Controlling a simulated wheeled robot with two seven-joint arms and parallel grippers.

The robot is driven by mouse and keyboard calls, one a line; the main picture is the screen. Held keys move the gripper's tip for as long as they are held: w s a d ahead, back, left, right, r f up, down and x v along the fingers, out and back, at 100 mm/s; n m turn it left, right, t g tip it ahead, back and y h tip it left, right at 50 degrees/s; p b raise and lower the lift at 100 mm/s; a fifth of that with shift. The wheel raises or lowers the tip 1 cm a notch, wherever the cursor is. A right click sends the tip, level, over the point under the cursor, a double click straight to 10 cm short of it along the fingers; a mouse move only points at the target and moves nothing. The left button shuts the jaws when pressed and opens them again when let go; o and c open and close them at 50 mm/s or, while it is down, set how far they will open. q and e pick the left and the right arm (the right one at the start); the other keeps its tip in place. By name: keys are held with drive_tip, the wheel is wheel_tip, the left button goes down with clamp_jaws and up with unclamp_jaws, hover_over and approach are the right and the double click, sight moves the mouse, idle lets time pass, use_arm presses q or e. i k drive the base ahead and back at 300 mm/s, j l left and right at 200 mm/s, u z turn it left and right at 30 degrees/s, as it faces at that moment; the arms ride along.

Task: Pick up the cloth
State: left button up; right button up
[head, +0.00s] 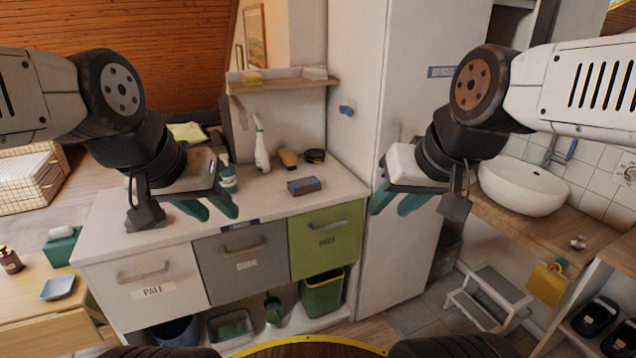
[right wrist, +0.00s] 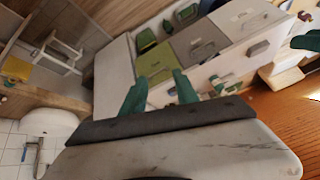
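I cannot tell for sure which thing is the cloth. A pale yellow-green, soft-looking piece (head: 187,131) lies behind the counter at the left, partly hidden by my left arm. A small yellow folded piece (head: 252,77) lies on the wall shelf. My left gripper (head: 208,212) hangs over the left part of the counter, teal fingers apart, with nothing seen between them. My right gripper (head: 392,208) is in front of the tall white cabinet, fingers apart and empty. Its spread fingers also show in the right wrist view (right wrist: 160,88).
The white counter (head: 270,208) holds a spray bottle (head: 261,150), brushes and a blue-and-brown block (head: 304,186). Below are drawers and a green bin (head: 322,294). A white basin (head: 522,186), step stool (head: 487,303) and yellow object (head: 547,283) are at right. A wooden table (head: 50,325) is at left.

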sight(302, 186)
drive_tip(key=i+l+u, duration=0.15)
drive_tip(key=i+u, duration=0.15)
drive_tip(key=i, duration=0.2)
drive_tip(key=i+l+u, duration=0.35)
drive_tip(key=i, duration=0.15)
drive_tip(key=j, duration=0.1)
